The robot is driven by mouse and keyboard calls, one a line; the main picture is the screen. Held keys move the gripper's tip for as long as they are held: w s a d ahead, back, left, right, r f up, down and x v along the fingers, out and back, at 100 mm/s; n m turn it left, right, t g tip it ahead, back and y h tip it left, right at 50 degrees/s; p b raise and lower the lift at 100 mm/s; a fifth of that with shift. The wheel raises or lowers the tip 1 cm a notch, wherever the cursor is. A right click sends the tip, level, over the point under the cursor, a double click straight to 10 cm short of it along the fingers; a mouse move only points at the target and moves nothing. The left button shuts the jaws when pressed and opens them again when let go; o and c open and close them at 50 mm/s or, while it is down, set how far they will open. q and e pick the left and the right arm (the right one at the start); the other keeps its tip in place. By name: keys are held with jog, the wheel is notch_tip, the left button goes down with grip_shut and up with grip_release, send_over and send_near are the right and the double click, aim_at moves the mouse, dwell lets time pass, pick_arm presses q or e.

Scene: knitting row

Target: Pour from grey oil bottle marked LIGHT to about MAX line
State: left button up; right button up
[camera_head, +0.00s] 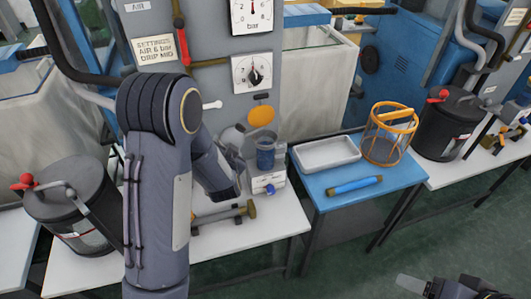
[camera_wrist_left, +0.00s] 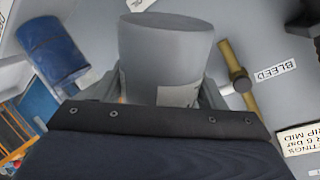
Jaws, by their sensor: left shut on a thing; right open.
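My left gripper (camera_head: 234,160) is shut on a grey bottle (camera_wrist_left: 165,55), seen in the left wrist view between the two fingers. A pale label shows low on its side, but no wording can be read. In the head view the bottle (camera_head: 232,138) is partly hidden by my arm and seems tilted towards a blue cup (camera_head: 265,155). The cup stands just right of it, apart from it, and shows in the left wrist view (camera_wrist_left: 52,48). Its MAX line and any liquid cannot be made out. My right gripper (camera_head: 415,286) is open and empty at the bottom right.
A white labelled block (camera_head: 267,182) is below the cup. A brass-ended tool (camera_head: 225,214) lies on the white bench (camera_head: 270,225). A blue table (camera_head: 390,185) holds a white tray (camera_head: 327,152), orange basket (camera_head: 388,135) and blue tube (camera_head: 354,186). Black pots (camera_head: 75,200) (camera_head: 445,125) stand either side.

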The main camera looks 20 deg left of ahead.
dwell(0.3)
pick_arm(q)
jog(key=shift+w+d+f+n+t+b, duration=0.15)
jog(key=shift+f+b, duration=0.2)
jog(key=shift+b, duration=0.4)
jog(key=shift+a+f+n+t+b, duration=0.15)
jog(key=shift+f+b, duration=0.15)
jog(key=shift+b, duration=0.45)
jog(key=shift+d, duration=0.1)
jog(key=shift+d+r, duration=0.1)
